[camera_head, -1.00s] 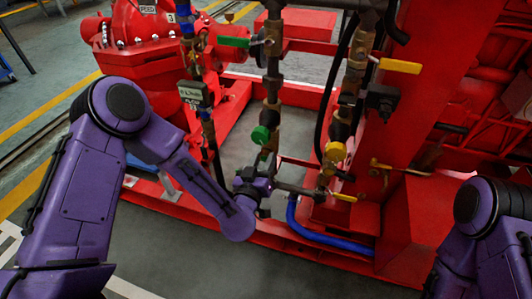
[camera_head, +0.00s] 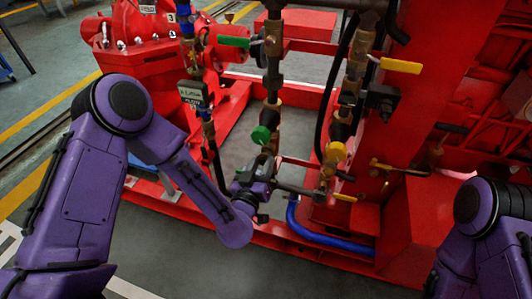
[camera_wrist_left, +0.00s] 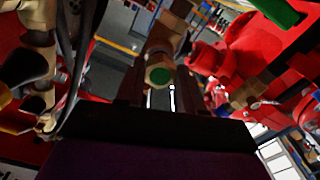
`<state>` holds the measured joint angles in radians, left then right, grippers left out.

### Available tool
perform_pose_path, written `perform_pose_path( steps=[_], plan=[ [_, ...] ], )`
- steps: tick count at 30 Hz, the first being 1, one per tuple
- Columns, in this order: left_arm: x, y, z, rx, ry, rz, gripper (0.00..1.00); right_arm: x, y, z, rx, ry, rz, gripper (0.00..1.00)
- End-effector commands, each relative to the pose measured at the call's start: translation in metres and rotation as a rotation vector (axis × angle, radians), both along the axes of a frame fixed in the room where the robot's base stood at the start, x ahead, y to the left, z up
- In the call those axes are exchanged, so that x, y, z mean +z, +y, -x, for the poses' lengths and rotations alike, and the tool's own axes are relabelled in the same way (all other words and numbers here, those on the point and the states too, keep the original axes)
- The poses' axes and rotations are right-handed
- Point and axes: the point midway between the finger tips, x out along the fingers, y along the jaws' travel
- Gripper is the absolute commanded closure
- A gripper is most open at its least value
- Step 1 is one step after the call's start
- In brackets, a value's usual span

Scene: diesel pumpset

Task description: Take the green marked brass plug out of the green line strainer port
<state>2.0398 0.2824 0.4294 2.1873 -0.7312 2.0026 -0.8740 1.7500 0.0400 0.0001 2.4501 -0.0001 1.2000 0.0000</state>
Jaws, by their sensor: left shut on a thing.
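The brass plug (camera_wrist_left: 160,76), with a round green mark on its end face, shows in the left wrist view between my gripper's two dark fingers. Brass fitting of the green line (camera_wrist_left: 168,38) is right behind it; I cannot tell whether the plug is still seated in the port. In the head view a green cap (camera_head: 261,134) marks the green line, and my left gripper (camera_head: 267,170) is just below it, shut on the plug. The gripper hides the plug there. My right gripper is out of the picture; only part of that arm shows at lower right.
The yellow-marked line (camera_head: 335,152) runs close on the right, with a yellow-handled valve (camera_head: 345,198) low down. A blue hose (camera_head: 320,238) curves below. A hanging tag (camera_head: 193,93) is at left. The red frame surrounds the pipes; grey floor is clear in front.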

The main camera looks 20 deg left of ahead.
Motion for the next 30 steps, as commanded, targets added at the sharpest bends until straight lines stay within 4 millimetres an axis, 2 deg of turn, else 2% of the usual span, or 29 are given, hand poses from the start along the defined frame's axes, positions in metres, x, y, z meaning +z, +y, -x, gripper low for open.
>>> perform_pose_path(
  steps=[24,30],
  plan=[
    [0.0,0.001,0.046,-0.002,-0.002,0.0,0.99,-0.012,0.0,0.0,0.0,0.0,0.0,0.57],
    [0.0,0.002,0.05,0.0,-0.001,0.0,0.99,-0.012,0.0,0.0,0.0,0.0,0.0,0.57]
  ],
)
